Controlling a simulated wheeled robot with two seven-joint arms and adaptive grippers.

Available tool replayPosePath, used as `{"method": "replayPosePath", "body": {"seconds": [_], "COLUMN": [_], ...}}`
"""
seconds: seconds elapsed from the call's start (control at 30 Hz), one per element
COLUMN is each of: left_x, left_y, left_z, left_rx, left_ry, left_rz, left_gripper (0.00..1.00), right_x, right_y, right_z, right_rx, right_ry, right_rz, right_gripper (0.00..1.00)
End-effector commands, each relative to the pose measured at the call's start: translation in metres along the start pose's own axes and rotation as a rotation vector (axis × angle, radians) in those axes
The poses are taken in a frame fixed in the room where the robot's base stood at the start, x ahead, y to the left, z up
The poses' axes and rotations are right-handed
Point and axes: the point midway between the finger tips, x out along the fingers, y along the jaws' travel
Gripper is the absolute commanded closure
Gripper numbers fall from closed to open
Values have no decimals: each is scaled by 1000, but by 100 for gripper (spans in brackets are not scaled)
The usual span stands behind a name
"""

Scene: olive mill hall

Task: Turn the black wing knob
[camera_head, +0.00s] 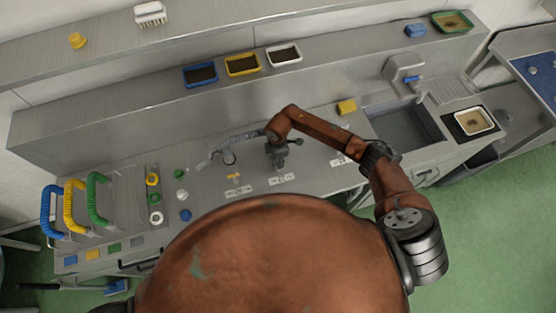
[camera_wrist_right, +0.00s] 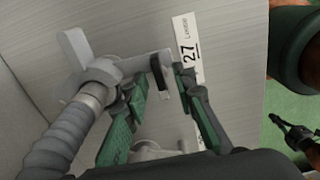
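The black wing knob (camera_wrist_right: 161,76) shows in the right wrist view as a short dark bar on a pale grey fitting near a label reading 27. My right gripper (camera_wrist_right: 157,82) is open, with its green-padded fingers on either side of the knob and gaps visible beside it. In the head view my right gripper (camera_head: 277,153) is over the middle of the steel counter, and I cannot clearly make out the knob there. A dark shape (camera_wrist_right: 296,133) at the right of the wrist view looks like my left gripper; its fingers are too small to read.
A ribbed grey hose (camera_wrist_right: 64,140) runs beside the right gripper's fingers. Blue, yellow and green handles (camera_head: 75,206) stand at the counter's left. A yellow sponge (camera_head: 346,106) and a sink (camera_head: 405,127) lie to the right. Three small trays (camera_head: 242,65) stand on the ledge behind.

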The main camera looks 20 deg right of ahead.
Motion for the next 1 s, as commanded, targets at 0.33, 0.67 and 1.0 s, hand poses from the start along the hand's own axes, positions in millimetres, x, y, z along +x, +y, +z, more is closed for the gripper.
{"method": "replayPosePath", "body": {"seconds": [0.33,0.67,1.0], "left_x": [0,0,5], "left_y": [0,0,0], "left_z": [0,-1,0], "left_rx": [0,0,0], "left_ry": [1,1,2], "left_rz": [0,0,0], "left_gripper": [100,100,100], "right_x": [0,-1,0], "right_y": [0,0,1], "right_z": [0,0,0], "right_rx": [0,0,-55], "right_ry": [0,1,1], "right_rz": [0,0,1], "right_gripper": [95,100,100]}}
